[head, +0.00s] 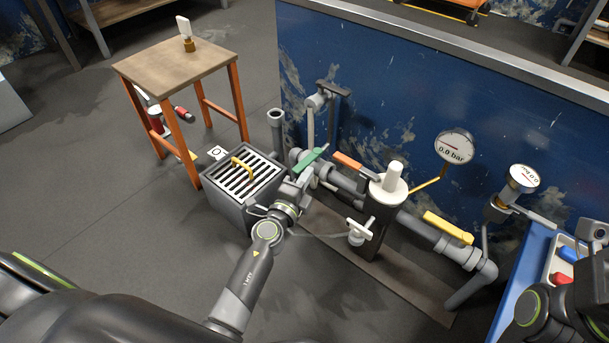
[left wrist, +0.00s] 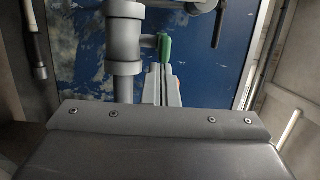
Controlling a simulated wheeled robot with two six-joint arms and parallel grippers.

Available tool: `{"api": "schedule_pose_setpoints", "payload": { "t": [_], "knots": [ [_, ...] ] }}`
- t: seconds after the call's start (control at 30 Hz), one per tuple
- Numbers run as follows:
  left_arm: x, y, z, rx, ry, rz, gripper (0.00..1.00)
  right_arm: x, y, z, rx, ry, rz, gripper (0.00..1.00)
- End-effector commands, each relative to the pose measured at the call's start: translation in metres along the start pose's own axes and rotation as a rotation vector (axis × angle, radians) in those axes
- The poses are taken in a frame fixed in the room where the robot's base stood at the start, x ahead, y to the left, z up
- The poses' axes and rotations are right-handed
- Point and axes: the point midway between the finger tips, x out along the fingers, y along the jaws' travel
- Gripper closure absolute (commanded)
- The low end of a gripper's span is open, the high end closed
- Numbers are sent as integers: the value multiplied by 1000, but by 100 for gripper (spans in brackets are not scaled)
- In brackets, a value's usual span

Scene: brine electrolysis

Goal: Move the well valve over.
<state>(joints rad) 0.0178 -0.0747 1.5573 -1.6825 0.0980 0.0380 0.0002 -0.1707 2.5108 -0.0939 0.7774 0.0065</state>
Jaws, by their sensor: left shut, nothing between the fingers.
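Several lever valves sit on the grey pipework; no label shows which one is the well valve. A green lever (head: 310,158) is on the left pipe run, at an angle to it. My left gripper (head: 303,172) is shut and empty, right beside the green lever. In the left wrist view the green lever (left wrist: 165,48) stands just beyond the closed fingertips (left wrist: 161,72); I cannot tell whether they touch. An orange lever (head: 348,161) and a yellow lever (head: 448,228) are farther right along the pipe. Only links of my right arm show at the right edge.
A grated grey box (head: 228,205) with a yellow handle stands left of my left gripper. A white-topped dark cylinder (head: 380,220) and gauge (head: 455,147) stand right. A wooden stool (head: 165,70) is behind left. A blue table (head: 525,262) is at right. Floor is clear in front.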

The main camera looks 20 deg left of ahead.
Motion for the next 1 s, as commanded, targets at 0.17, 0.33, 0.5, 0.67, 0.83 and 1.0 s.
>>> {"api": "schedule_pose_setpoints", "payload": {
  "t": [0.17, 0.33, 0.5, 0.67, 0.83, 1.0],
  "knots": [
    [0, 0, 0, 0, 0, 0, 100, 1, 0, 0, 3, 7, 1, 66],
    [0, 0, 0, 1, 3, 0, 100, 1, 0, 0, 3, 7, 1, 66],
    [0, 0, 4, 4, 32, 0, 100, 1, 0, 0, 2, 3, -1, 66],
    [0, 0, 6, 2, 59, 0, 100, -1, 0, 0, 0, -2, -4, 66],
    [0, 0, 8, 2, 85, 0, 100, -1, 0, 0, -1, -6, -8, 66],
    [0, 0, 12, 3, 114, 0, 100, -2, 0, 0, -1, -6, -9, 66]
  ]
}}
